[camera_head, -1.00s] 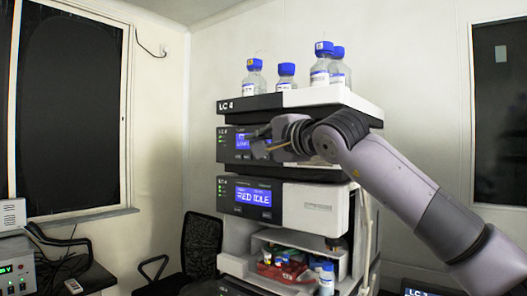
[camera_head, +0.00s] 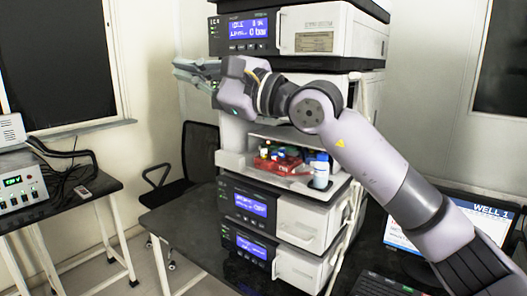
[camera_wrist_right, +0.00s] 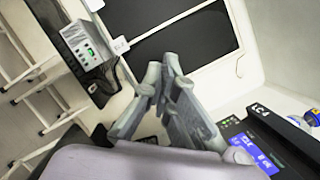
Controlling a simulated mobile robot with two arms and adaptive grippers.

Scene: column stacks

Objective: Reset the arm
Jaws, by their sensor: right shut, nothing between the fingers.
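My right arm reaches in from the lower right in the head view. Its gripper (camera_head: 186,72) is shut and empty, pointing left in front of the instrument stack (camera_head: 314,42). In the right wrist view the gripper's fingers (camera_wrist_right: 162,78) come together with nothing visible between them. The arm hides part of the stack's middle. My left gripper is in neither view.
An open compartment holds a red tray (camera_head: 280,164) with small vials and a white bottle (camera_head: 320,170). A monitor (camera_head: 410,232) stands at right. A side table (camera_head: 70,205) with a control box (camera_head: 18,183) and a black chair (camera_head: 200,150) are at left.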

